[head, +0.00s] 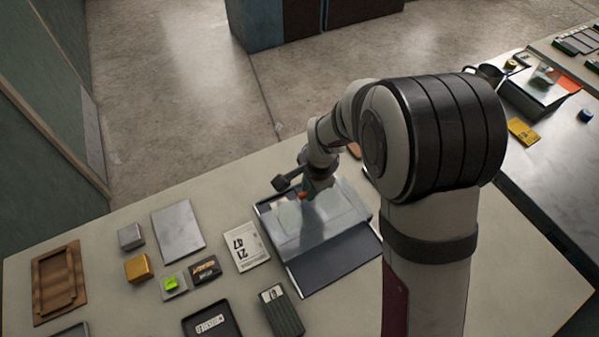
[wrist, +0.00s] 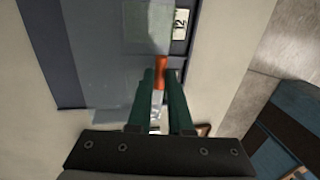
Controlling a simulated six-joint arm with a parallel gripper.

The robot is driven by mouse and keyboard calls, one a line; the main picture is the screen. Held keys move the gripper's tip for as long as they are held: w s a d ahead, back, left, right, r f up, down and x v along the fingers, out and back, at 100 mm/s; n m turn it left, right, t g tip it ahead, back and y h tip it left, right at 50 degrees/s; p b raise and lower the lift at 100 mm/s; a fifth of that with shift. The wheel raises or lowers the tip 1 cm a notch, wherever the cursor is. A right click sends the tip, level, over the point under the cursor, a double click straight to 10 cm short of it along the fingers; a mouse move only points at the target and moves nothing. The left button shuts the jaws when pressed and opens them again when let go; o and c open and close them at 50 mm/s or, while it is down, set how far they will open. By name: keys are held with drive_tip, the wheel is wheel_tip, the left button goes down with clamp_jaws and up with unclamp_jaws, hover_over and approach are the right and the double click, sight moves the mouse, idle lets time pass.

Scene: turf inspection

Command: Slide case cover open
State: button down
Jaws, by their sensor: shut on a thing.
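A shallow dark case (head: 338,262) lies on the table in the middle of the head view. A clear, see-through cover (head: 325,218) lies over its far part, and the dark near part shows bare. The cover also appears in the wrist view (wrist: 105,65). An orange tab (wrist: 161,63) stands at the cover's edge. My gripper (wrist: 160,78) has green fingers, close together and shut on the orange tab. In the head view my gripper (head: 308,190) is at the far side of the case. A pale label with "12" (wrist: 181,24) shows beside the cover in the wrist view.
Left of the case are a card marked 47 and 21 (head: 246,246), a grey plate (head: 178,231), small blocks and a brown tray (head: 59,283). A dark ribbed box (head: 281,310) stands close in front. A second table (head: 555,165) is at right.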

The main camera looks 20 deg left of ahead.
hover_over(327, 229)
drive_tip(key=c, duration=0.8)
unclamp_jaws()
drive_tip(key=shift+c, duration=0.2)
drive_tip(key=shift+r, duration=0.45)
wheel_tip(327, 229, up, 15)
drive_tip(key=s+d, duration=0.2)
drive_tip(key=shift+f, duration=0.15)
drive_tip(key=shift+s+d, duration=0.1)
